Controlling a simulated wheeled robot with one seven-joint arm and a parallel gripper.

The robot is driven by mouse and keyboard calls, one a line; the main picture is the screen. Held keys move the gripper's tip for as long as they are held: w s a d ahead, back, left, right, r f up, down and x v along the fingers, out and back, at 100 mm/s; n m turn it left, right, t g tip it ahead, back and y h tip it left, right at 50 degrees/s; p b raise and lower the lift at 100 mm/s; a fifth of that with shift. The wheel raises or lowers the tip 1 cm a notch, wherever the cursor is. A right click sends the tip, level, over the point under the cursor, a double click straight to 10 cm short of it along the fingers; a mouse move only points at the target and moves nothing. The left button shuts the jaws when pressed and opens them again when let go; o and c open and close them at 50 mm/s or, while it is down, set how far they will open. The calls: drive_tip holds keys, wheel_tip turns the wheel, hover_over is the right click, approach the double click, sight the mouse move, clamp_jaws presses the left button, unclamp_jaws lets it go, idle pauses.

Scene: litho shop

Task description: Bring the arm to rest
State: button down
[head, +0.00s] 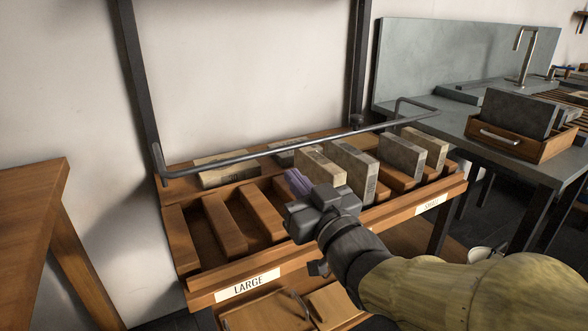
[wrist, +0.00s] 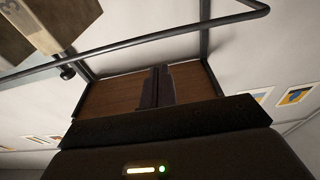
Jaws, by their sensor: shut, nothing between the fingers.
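My arm in its tan sleeve reaches in from the lower right in the head view. My gripper (head: 293,178) is over the middle of the wooden rack (head: 228,289), in front of the upright stone slabs (head: 352,168). Its fingers, purplish in the head view, are together and hold nothing. In the wrist view the shut fingers (wrist: 157,84) stand dark against a brown wooden panel (wrist: 110,98). I cannot tell whether the gripper touches the rack or a slab.
A dark metal rail (head: 270,148) crosses above the rack's back. Left slots, above the "LARGE" label (head: 248,285), are empty. A wooden table (head: 30,205) stands left. A grey sink bench (head: 455,125) with a slab-filled wooden box (head: 520,146) stands right.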

drive_tip(key=shift+a, duration=0.15)
drive_tip(key=w+d+f+m+g+h+p, duration=0.3)
drive_tip(key=d+f+g+h, duration=0.4)
drive_tip(key=d+f, duration=0.55)
drive_tip(key=s+d+f+m+g+h+p, duration=0.4)
drive_tip(key=s+f+g, duration=0.3)
drive_tip(key=s+f, duration=0.4)
drive_tip(key=w+p+v, duration=0.2)
drive_tip(key=p+v, duration=1)
drive_tip(key=w+d+r+p+v, duration=0.1)
drive_tip(key=w+p+v, duration=0.2)
drive_tip(key=p+v, duration=0.9)
drive_tip(key=w+d+r+p+v, duration=0.1)
drive_tip(key=w+p+v, duration=0.2)
drive_tip(key=p+v, duration=0.9)
drive_tip(key=shift+d+r+n+p, duration=0.2)
drive_tip(key=shift+r+n+p, duration=0.1)
drive_tip(key=shift+r, duration=0.4)
drive_tip(key=shift+s, duration=0.1)
